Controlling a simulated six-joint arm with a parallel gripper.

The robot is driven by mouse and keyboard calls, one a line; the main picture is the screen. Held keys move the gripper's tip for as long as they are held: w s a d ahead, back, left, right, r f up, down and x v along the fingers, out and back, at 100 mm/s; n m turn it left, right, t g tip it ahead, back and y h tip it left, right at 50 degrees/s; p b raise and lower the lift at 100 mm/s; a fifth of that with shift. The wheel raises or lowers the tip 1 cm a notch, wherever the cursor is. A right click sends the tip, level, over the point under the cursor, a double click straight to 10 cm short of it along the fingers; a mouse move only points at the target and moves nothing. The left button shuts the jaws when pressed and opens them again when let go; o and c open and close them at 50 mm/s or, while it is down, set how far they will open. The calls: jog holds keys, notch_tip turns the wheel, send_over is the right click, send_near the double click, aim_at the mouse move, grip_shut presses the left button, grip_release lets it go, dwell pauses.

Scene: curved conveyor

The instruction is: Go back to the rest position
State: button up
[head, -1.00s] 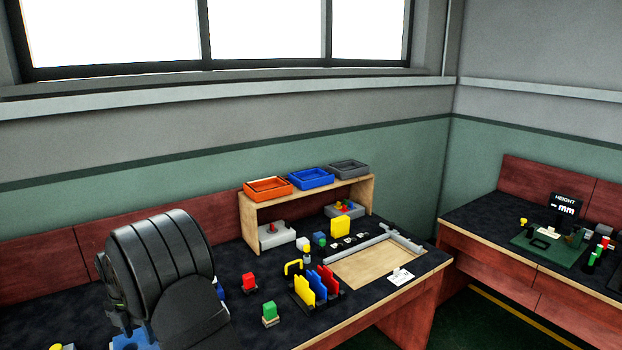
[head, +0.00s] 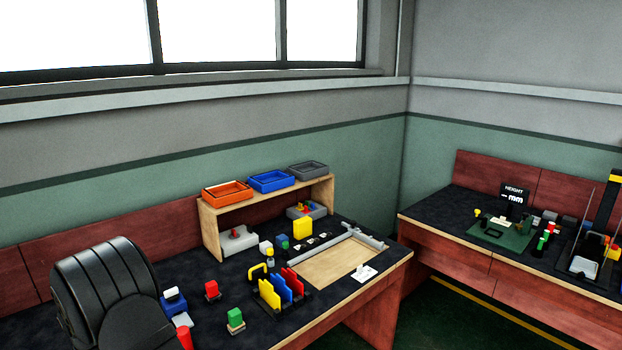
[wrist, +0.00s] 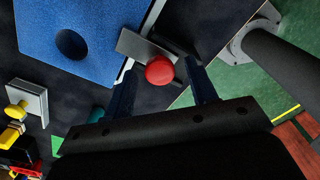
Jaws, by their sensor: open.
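In the wrist view my gripper (wrist: 160,73) is open. Its two dark fingers stand apart. A red round-topped piece (wrist: 159,70) shows in the gap between them, beside a grey plate (wrist: 135,45). I cannot tell how far below the fingertips it lies, and neither finger clearly touches it. In the head view my dark arm fills the lower left, and my gripper is hidden or out of frame there.
In the wrist view a blue block with a round hole (wrist: 75,30) lies at upper left. In the head view a wooden shelf (head: 209,235) carries orange (head: 227,193), blue (head: 271,181) and grey (head: 308,170) trays. A second bench (head: 440,207) stands right.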

jog(key=shift+w+a+r, duration=0.2)
jog(key=shift+r, duration=0.35)
notch_tip(320, 180, up, 16)
notch_tip(320, 180, down, 17)
jog(key=shift+f, duration=0.1)
jog(key=shift+s+d, duration=0.95)
jog(key=o, duration=1.1)
jog(key=shift+c, duration=0.2)
jog(key=d+r+m+t+y, duration=0.1)
jog(key=d+r+m+y, duration=0.35)
jog(key=r+m, duration=0.65)
jog(key=w+a+f+n, duration=0.1)
jog(key=a+f+n, duration=0.1)
jog(key=f, duration=0.3)
jog(key=shift+w+a+f, duration=0.3)
jog(key=shift+a+f, duration=0.05)
jog(key=shift+a, duration=0.15)
